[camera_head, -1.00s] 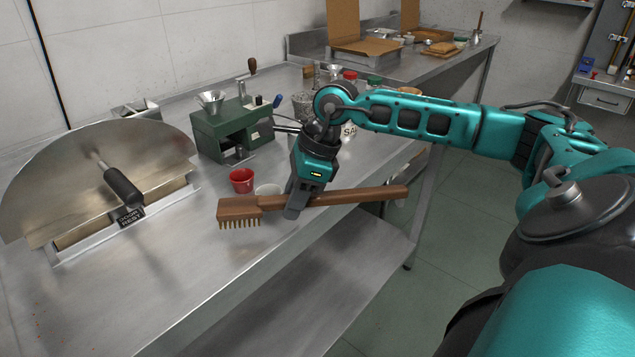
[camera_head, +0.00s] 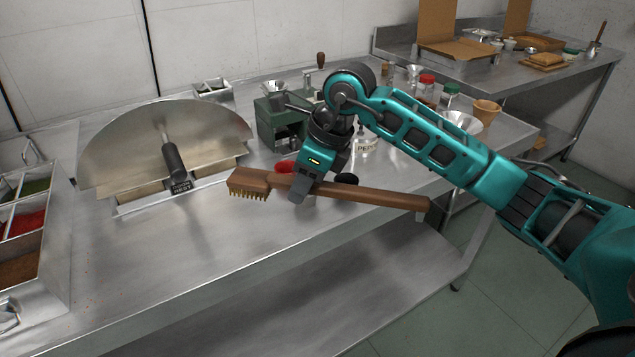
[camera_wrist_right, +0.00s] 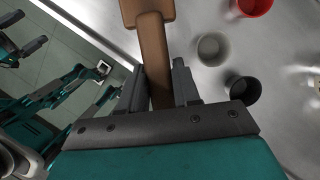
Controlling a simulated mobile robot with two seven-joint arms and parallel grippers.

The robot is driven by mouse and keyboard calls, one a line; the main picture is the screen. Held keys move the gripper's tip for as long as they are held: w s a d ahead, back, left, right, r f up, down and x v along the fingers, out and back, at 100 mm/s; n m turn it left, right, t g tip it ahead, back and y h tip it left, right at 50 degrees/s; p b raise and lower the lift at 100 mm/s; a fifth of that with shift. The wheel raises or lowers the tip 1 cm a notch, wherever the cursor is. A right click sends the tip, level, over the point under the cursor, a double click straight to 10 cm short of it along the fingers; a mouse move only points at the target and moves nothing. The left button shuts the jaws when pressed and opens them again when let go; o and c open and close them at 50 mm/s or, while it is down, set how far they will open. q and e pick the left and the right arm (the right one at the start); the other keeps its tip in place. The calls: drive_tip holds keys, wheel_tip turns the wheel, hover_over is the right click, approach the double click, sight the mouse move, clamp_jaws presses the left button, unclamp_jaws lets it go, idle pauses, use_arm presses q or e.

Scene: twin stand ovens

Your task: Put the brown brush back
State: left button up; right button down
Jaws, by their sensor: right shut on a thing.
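The brown brush (camera_head: 385,197) has a long wooden handle and a block head with bristles pointing down at its left end. My right gripper (camera_head: 302,190) is shut on the brush near its head and holds it over the front part of the steel table (camera_head: 200,250). In the right wrist view the brush (camera_wrist_right: 155,50) runs between the two fingers (camera_wrist_right: 162,85), with its head cut off by the top edge. My left gripper does not show in the head view. Parts of a teal arm show at the left of the right wrist view.
A round steel peel (camera_head: 215,125) with a black handle rests on a stand at the left. Topping bins (camera_head: 28,225) stand at the far left. A green machine (camera_head: 275,125), a red cup (camera_head: 283,166) and jars (camera_head: 427,85) stand behind the brush.

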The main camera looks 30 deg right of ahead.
drive_tip(key=shift+f+b, duration=0.7)
drive_tip(key=shift+f, duration=0.2)
wheel_tip(320, 180, down, 5)
drive_tip(key=b, duration=0.3)
drive_tip(key=shift+r, duration=0.1)
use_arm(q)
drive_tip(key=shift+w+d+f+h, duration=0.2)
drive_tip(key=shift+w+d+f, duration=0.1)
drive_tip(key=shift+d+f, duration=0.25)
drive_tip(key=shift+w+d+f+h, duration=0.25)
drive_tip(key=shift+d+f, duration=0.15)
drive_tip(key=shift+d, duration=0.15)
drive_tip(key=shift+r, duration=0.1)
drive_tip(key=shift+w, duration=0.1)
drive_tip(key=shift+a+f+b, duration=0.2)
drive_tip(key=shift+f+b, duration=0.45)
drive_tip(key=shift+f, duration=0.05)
use_arm(e)
drive_tip(key=shift+f, duration=0.7)
drive_tip(key=c, duration=0.8)
unclamp_jaws()
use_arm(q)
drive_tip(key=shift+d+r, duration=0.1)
use_arm(e)
drive_tip(key=shift+o, duration=0.3)
drive_tip(key=shift+s+a+f, duration=0.1)
